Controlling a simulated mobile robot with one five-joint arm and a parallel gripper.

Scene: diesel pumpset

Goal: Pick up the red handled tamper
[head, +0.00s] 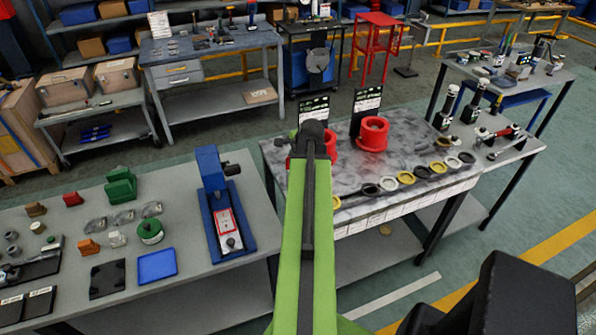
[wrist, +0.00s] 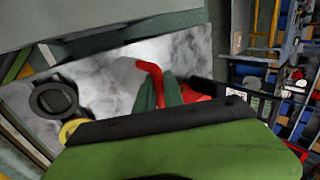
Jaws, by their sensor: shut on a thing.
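The red handled tamper shows in the wrist view as a curved red piece (wrist: 152,72) with a pale blurred part to its left. My gripper (wrist: 165,95) has its grey-green fingers around the red piece and is shut on it. Most of the tamper is hidden by the fingers and the dark wrist edge. In the head view my gripper (head: 312,135) is at the far end of my green arm, over the marbled bench. My arm hides the fingers and the tamper there.
The marbled bench (head: 410,130) carries a red ring-shaped pot (head: 373,133), another partly behind my arm, and a row of round pieces along its front edge. Black signs (head: 366,102) stand at its back. A blue press (head: 212,175) stands on the left bench.

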